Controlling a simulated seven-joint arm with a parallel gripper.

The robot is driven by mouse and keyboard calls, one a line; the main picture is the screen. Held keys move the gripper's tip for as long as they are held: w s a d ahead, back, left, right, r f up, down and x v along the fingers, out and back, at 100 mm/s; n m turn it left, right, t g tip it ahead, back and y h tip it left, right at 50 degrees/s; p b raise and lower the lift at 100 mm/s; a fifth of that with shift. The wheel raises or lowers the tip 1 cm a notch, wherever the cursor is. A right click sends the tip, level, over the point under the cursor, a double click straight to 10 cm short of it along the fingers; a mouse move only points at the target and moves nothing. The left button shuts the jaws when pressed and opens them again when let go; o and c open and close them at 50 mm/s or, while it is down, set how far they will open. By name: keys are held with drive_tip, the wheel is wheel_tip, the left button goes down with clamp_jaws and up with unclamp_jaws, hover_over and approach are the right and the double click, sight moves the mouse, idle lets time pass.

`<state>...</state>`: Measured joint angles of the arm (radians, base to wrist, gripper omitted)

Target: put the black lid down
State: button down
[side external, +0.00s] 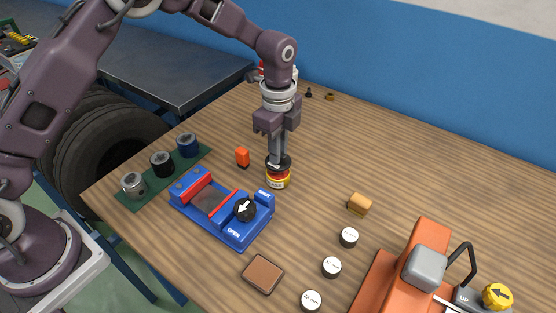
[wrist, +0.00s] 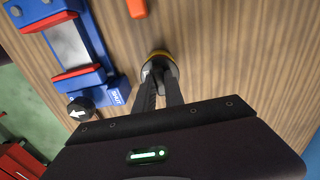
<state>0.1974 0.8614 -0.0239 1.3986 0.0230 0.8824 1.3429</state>
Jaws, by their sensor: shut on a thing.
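My gripper (side external: 279,158) points straight down and its fingers are close together, shut on the black lid (side external: 286,161). The lid is at the top of a small jar (side external: 278,180) with a red and yellow body and a pale label. The jar stands upright on the wooden table. I cannot tell whether the lid is screwed on or only resting there. In the wrist view, the fingers (wrist: 161,77) reach the jar, and its yellow edge (wrist: 160,53) shows past them; the lid is mostly hidden.
A blue clamp fixture (side external: 226,232) with red jaws and a black knob lies left of the jar. An orange block (side external: 242,157) is behind it. A tan block (side external: 360,203) and white-topped weights (side external: 332,267) are right. The table behind the jar is mostly clear.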

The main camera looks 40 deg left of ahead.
wheel_tip(320, 180, up, 6)
drive_tip(key=shift+s+d+r, duration=0.2)
drive_tip(key=shift+s+d, duration=0.25)
drive_tip(key=shift+d, duration=0.1)
drive_tip(key=s+d+f, duration=0.3)
drive_tip(key=s+d, duration=0.6)
drive_tip(key=s, duration=0.3)
drive_tip(key=f, duration=0.9)
drive_tip(key=shift+s+d+f, duration=0.1)
drive_tip(key=shift+s+d, duration=0.05)
drive_tip(key=shift+s, duration=0.2)
drive_tip(key=shift+f, duration=0.4)
drive_tip(key=shift+f, duration=0.1)
drive_tip(key=c, duration=1.4)
unclamp_jaws()
drive_tip(key=shift+c, duration=0.2)
